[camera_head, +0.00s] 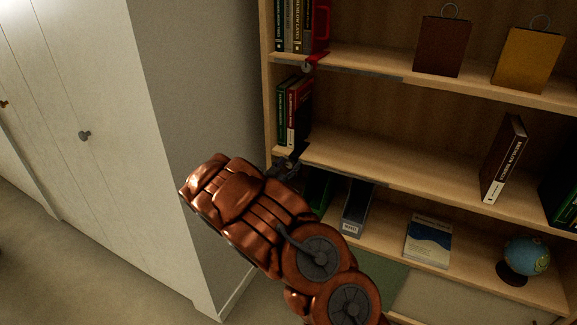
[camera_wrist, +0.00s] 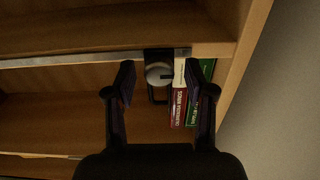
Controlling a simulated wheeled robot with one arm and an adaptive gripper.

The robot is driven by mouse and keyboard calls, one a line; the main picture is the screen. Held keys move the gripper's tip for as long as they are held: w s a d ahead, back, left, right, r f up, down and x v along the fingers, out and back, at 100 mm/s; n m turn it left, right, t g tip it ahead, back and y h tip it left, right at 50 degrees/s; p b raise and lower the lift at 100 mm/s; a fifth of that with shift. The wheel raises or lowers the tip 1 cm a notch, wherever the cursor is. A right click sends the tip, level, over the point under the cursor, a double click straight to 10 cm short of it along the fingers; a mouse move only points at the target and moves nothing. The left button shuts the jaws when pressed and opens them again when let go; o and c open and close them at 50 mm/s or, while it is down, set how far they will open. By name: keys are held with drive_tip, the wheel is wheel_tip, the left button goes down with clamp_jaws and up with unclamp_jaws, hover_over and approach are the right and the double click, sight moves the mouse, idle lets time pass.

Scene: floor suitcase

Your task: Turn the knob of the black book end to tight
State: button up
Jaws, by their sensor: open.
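The black book end (camera_wrist: 157,55) sits at the metal rail on a shelf's front edge in the wrist view, beside a few upright books. Its round grey knob (camera_wrist: 159,73) has a dark mark pointing right in that view. My gripper (camera_wrist: 160,80) is open, with one finger on each side of the knob and gaps showing between. I cannot tell how far the fingertips are from the knob in depth. In the head view my gripper (camera_head: 286,165) is at the left end of the middle shelf, and my arm hides the knob there.
Red and green books (camera_wrist: 179,104) stand close to one finger in the wrist view, near the shelf's side panel (camera_wrist: 239,60). In the head view a red book end (camera_head: 321,25) is on the shelf above. A white cabinet (camera_head: 120,180) stands to the left.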

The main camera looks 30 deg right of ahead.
clamp_jaws()
idle(0.3)
